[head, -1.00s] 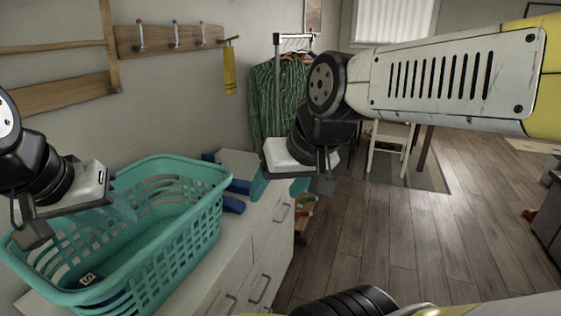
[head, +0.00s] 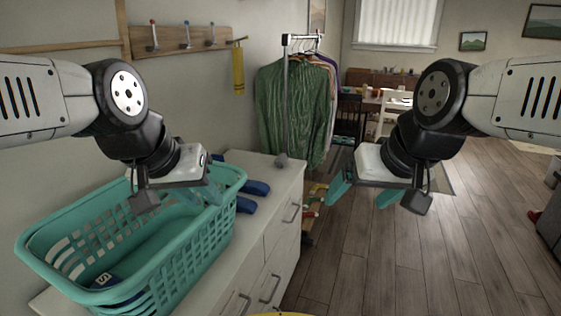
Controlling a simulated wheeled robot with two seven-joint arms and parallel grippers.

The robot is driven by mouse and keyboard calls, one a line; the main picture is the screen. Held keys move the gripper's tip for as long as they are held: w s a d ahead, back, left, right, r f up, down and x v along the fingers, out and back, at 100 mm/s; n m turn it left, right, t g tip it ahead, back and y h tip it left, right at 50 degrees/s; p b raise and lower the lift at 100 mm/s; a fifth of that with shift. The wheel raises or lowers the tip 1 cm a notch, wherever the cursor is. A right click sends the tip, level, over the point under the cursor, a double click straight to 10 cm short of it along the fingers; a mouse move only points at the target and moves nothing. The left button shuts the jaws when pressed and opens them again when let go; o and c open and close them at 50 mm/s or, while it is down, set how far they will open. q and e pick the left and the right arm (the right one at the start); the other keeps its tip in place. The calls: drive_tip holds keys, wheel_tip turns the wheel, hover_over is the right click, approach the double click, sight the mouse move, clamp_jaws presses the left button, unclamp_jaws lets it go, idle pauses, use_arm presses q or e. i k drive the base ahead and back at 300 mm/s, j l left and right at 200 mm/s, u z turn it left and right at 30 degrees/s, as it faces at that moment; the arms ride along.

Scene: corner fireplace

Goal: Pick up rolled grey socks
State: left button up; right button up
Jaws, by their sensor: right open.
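My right gripper (head: 363,193) is open and empty, over the floor to the right of the dresser, apart from the lump. My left gripper (head: 197,197) is over the far part of the teal basket. Its teal fingers blend with the basket, so their opening is unclear.
The teal laundry basket (head: 163,270) stands on the white dresser (head: 271,225), with a dark blue lettered item (head: 106,280) inside. Blue objects (head: 256,188) lie beside it. The clothes rack (head: 285,100) with a green garment (head: 300,110) stands behind.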

sight(282, 159)
drive_tip(key=i+l+u, duration=0.1)
drive_tip(key=i+l, duration=0.25)
drive_tip(key=i+l+u, duration=0.1)
drive_tip(key=i+l, duration=0.3)
drive_tip(key=l, duration=0.15)
drive_tip(key=i+l+u, duration=0.1)
drive_tip(key=i+l, duration=0.2)
drive_tip(key=l, duration=0.15)
drive_tip(key=i+l+u, duration=0.1)
drive_tip(key=i+l, duration=0.25)
drive_tip(key=l, duration=0.2)
drive_tip(key=i+j, duration=0.25)
